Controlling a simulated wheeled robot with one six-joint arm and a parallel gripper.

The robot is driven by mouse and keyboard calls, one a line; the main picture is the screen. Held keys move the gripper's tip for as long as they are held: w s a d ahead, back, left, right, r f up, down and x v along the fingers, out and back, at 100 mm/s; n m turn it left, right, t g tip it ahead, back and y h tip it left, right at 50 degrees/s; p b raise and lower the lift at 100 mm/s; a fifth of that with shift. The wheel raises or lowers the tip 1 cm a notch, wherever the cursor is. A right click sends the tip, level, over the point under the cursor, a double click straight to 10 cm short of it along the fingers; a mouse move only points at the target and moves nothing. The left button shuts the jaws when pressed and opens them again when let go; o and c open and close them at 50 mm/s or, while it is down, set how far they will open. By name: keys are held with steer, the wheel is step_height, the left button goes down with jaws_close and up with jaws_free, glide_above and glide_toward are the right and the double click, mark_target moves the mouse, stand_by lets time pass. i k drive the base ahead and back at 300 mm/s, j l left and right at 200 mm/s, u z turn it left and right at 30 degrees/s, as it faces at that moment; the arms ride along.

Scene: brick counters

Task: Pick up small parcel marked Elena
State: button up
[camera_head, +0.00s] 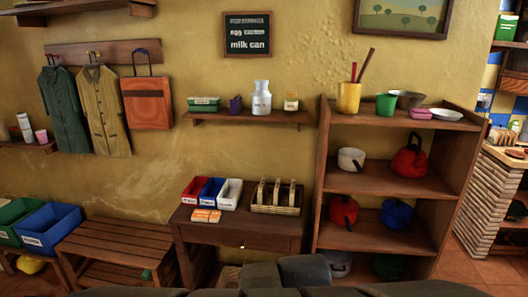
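Two small orange items with pale bands (206,216) lie side by side at the front left of the dark wooden desk. Any writing on them is too small to read, so I cannot tell whether either is a parcel marked Elena. No name Elena is legible anywhere in view. Grey parts of my own body show at the bottom edge, in front of the desk. My gripper's fingers do not show.
The desk (240,229) also holds red, blue and white trays (229,194) and a wicker rack (276,198). A slatted bench (118,240) stands left, beside a blue bin (50,226). A shelf unit (390,178) with pots stands right. A wall shelf (248,117) hangs above.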

mark_target(262, 190)
steer(key=i+l+u, duration=0.4)
steer(key=i, duration=0.35)
steer(key=i+l+u, duration=0.45)
steer(key=i, duration=0.25)
steer(key=l, duration=0.1)
